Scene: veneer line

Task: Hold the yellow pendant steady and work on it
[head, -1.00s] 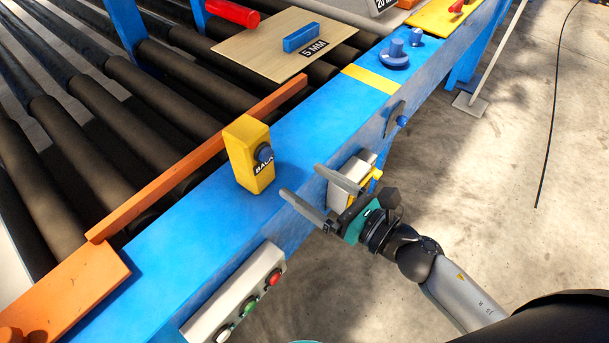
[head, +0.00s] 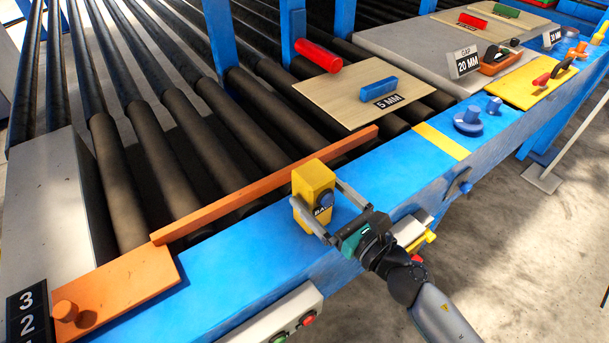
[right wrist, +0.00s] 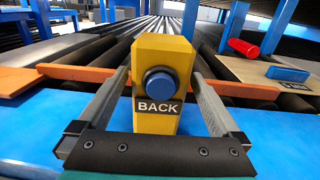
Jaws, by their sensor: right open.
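The yellow pendant (head: 312,183) stands upright on the blue rail, with a blue round button on its near face and a black BACK label below it. In the right wrist view the pendant (right wrist: 164,58) is centred, its blue button (right wrist: 160,84) facing the camera. My right gripper (head: 322,208) is open, with one finger on each side of the pendant. In the right wrist view the fingers (right wrist: 160,100) show small gaps to the pendant's sides. My left gripper is not in view.
An orange bar (head: 265,185) runs behind the pendant along the rollers. A 5 mm wooden board (head: 350,98) with a blue handle and a red cylinder (head: 318,56) lie beyond. A blue knob (head: 468,120) stands farther right on the rail. A button box (head: 290,318) is on the rail's near side.

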